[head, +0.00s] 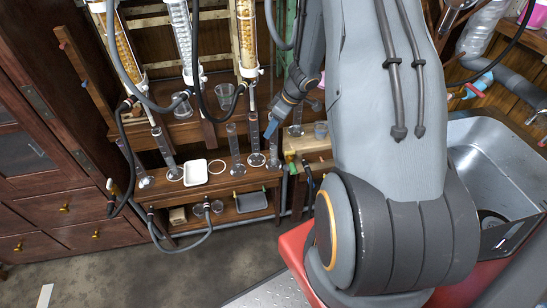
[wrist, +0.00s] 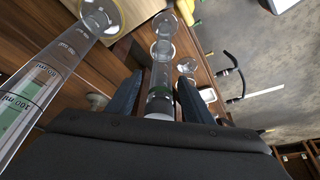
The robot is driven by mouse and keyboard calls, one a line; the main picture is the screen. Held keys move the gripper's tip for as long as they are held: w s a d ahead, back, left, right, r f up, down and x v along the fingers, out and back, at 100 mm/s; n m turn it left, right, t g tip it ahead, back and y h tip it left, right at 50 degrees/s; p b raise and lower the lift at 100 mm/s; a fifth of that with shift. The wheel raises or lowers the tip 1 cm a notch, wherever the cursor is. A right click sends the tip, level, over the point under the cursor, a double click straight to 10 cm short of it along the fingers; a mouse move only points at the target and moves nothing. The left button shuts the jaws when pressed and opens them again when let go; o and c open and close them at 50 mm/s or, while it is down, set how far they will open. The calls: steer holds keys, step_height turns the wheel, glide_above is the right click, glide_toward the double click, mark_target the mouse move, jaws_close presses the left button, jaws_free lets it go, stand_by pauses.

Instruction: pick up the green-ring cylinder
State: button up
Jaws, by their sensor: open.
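A clear cylinder with a dark green band (wrist: 160,86) stands between the fingers of my gripper (wrist: 160,78) in the wrist view. The fingers are open, one on each side of it, and I see no firm contact. Its lower end points away from the camera. In the head view my gripper (head: 271,128) is at the right part of the wooden bench, by a clear cylinder (head: 273,152). The ring's colour is too small to tell there. A larger graduated cylinder (wrist: 38,88) with green marks and a yellow-rimmed base is close on the left in the wrist view.
More clear cylinders (head: 233,145) stand along the bench (head: 222,183), one (head: 255,140) close to my gripper. A white tray (head: 195,172) sits left of them. Bead-filled columns (head: 247,38) and dark hoses hang above. A wooden block (head: 312,143) and metal sink (head: 490,150) are right.

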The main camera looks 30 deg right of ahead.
mark_target(274, 145)
steer(key=x, duration=0.4)
steer(key=shift+a, duration=0.1)
jaws_close()
stand_by(1.3)
